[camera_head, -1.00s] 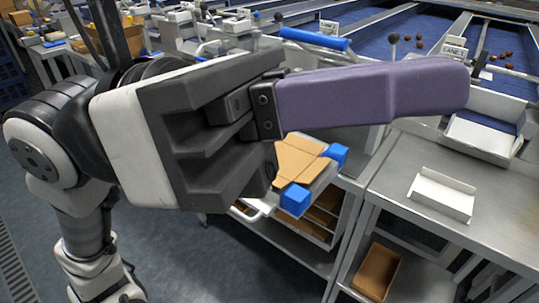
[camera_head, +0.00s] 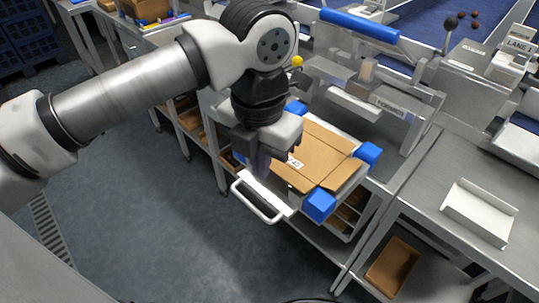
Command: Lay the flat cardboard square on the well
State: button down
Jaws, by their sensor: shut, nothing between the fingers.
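A brown cardboard blank (camera_head: 318,153) with crease lines and a small white label lies on the well, a metal forming stand with blue blocks (camera_head: 319,205) at its corners. It looks mostly flat, and the well's opening is hidden beneath it. My gripper (camera_head: 262,172) points down at the blank's left edge, its purple fingers shut and empty. I cannot tell whether the fingertips touch the cardboard. My wrist hides the blank's far left part.
A white handle bar (camera_head: 258,204) sticks out at the stand's near left. A blue-gripped press bar (camera_head: 360,26) stands behind. An open white tray (camera_head: 479,213) rests on the right-hand steel table, with a brown box (camera_head: 392,266) on the shelf below. The floor at left is clear.

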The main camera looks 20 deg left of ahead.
jog(key=w+f, duration=0.1)
jog(key=f, duration=0.1)
jog(key=w+f+p, duration=0.1)
jog(key=f, duration=0.2)
jog(key=w+f+p, duration=0.1)
jog(key=f, duration=0.1)
jog(key=shift+d+f, duration=0.25)
jog(key=shift+f, duration=0.05)
jog(key=shift+w+f, duration=0.1)
jog(key=shift+w, duration=0.45)
